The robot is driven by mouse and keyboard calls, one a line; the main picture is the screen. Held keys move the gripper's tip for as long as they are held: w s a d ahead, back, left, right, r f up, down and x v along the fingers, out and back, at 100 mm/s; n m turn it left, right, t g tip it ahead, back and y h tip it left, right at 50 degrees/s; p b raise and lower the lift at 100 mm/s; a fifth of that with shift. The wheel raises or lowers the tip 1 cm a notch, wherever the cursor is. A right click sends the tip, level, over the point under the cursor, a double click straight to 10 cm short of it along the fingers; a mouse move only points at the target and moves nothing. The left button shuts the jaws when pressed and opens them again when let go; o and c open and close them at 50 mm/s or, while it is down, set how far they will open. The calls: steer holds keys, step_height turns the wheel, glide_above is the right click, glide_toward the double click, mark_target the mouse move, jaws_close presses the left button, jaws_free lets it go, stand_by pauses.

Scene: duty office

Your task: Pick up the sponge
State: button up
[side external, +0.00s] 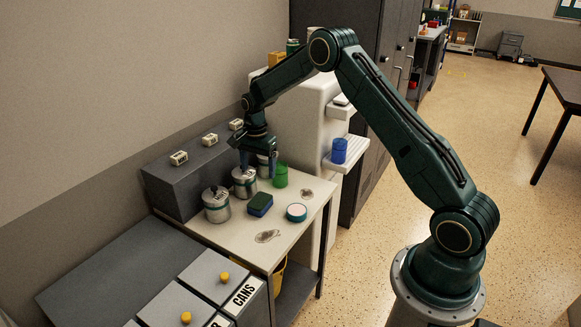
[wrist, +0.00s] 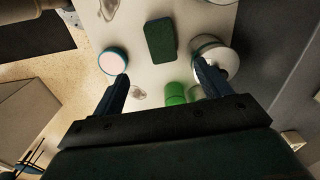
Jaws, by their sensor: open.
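The sponge (side external: 260,204) has a green top and a dark blue lower part and lies on the pale table. It also shows as a dark green block (wrist: 160,40) in the wrist view, beyond my fingertips. My gripper (side external: 257,160) points down above the table, behind the sponge and near the metal canisters. In the wrist view my gripper (wrist: 160,85) has its fingers wide apart with nothing held between them. The sponge is apart from both fingers.
On the pale table (side external: 285,240), a round pink-topped tin (side external: 296,212) is right of the sponge. Metal canisters (side external: 216,204) stand left and behind, a green cup (side external: 280,176) behind. Stains mark the tabletop. A grey raised box (side external: 180,190) borders the back. A blue cup (side external: 339,150) sits on a dispenser shelf.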

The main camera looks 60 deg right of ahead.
mark_target(260, 200)
steer(key=shift+f, duration=0.2)
steer(key=shift+f, duration=4.25)
steer(key=shift+f, duration=0.1)
steer(key=shift+w+f, duration=0.15)
steer(key=shift+f, duration=2.35)
steer(key=shift+c, duration=0.3)
steer(key=c, duration=1)
